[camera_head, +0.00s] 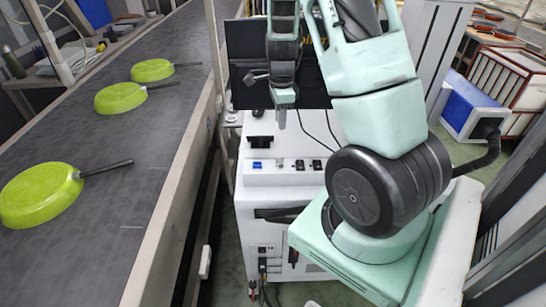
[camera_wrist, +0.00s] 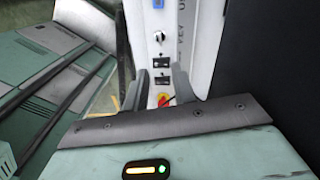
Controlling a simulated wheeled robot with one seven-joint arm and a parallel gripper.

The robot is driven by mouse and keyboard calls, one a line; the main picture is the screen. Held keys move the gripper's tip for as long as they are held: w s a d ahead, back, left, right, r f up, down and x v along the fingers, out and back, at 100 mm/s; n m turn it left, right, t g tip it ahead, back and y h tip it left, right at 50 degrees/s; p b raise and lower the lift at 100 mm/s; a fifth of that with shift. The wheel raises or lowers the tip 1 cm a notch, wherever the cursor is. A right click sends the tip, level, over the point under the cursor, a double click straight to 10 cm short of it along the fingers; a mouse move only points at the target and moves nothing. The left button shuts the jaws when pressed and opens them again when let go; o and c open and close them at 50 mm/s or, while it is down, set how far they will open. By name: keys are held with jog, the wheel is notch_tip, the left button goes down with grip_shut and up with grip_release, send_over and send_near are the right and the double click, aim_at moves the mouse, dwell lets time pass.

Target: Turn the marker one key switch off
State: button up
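The white machine's control panel (camera_head: 268,180) is in the head view, low in the middle. A row on it holds a blue switch (camera_head: 257,165), a small pale key switch (camera_head: 280,163) and two black switches (camera_head: 307,164). In the wrist view the row runs upright: the blue switch (camera_wrist: 158,4) on top, the key switch (camera_wrist: 160,37) below it, then black switches (camera_wrist: 161,71) and a red and yellow knob (camera_wrist: 163,99). I cannot read a marker one label. My gripper (camera_head: 283,122) hangs above the panel, pointing down. Its fingers (camera_wrist: 158,72) are apart and empty.
A conveyor (camera_head: 150,190) with green pans (camera_head: 42,195) runs along the left. A dark monitor (camera_head: 250,60) stands behind my gripper. A black box (camera_head: 261,142) sits on the machine's top behind the panel. Cables hang near the monitor.

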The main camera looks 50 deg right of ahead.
aim_at(280, 161)
notch_tip(280, 161, down, 15)
jog(key=shift+r+p, duration=0.15)
jog(key=shift+p, duration=0.55)
grip_shut()
